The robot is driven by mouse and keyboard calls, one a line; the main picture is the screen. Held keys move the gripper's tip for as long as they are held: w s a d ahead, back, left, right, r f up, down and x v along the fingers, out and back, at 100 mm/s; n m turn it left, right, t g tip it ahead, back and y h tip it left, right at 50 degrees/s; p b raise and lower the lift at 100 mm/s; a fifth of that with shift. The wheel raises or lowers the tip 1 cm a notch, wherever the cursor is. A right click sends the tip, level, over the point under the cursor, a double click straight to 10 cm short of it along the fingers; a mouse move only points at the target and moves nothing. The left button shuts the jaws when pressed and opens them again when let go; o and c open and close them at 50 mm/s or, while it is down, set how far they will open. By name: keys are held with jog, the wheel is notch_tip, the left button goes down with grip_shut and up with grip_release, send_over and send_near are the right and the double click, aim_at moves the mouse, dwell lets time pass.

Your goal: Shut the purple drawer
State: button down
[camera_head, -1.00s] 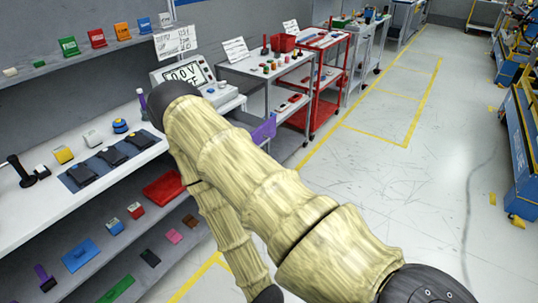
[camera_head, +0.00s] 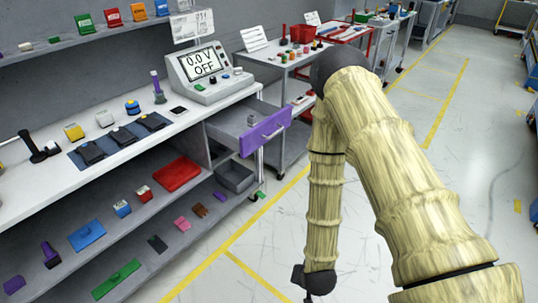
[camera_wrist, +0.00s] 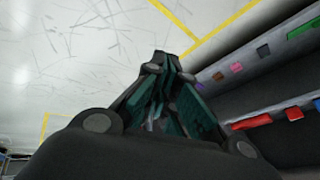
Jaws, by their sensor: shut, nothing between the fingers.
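The purple drawer (camera_head: 262,133) is under the white workbench top, at the end near the display unit. It is pulled well out, with its purple front and handle facing the aisle. My gripper (camera_head: 311,298) hangs low at the bottom of the head view, in front of the bench and apart from the drawer. In the wrist view my gripper (camera_wrist: 162,62) points toward the floor, its dark fingers together and empty. The drawer itself cannot be made out in the wrist view.
A grey open bin (camera_head: 236,176) sits below the drawer. Lower shelves hold a red tray (camera_head: 176,173) and small coloured parts. The floor beside the bench, with yellow lines (camera_head: 225,240), is clear.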

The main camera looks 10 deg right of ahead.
jog(key=w+a+r+m+t+b, duration=0.1)
jog(key=w+r+m+t+b, duration=0.15)
jog(key=w, duration=0.75)
jog(key=w+r+m+t+b, duration=0.1)
jog(key=w+m+t+b, duration=0.2)
jog(key=w, duration=0.6)
jog(key=m+t+h+b, duration=0.3)
jog(key=m+t+b, duration=0.3)
jog(key=m+t, duration=0.15)
send_near(261, 138)
jog(key=s+d, duration=0.2)
jog(key=s, duration=0.6)
jog(key=shift+m+g, duration=0.4)
jog(key=shift+w+a+r+p, duration=0.1)
jog(key=shift+w+a+r, duration=0.1)
jog(key=shift+w, duration=1.9)
jog(key=shift+w+a+r+p, duration=0.1)
jog(key=shift+w+a, duration=0.1)
jog(key=shift+w, duration=1.85)
jog(key=shift+w+a+r+p, duration=0.1)
jog(key=shift+w+a+r, duration=0.1)
jog(key=shift+w, duration=1.9)
jog(key=shift+f, duration=0.1)
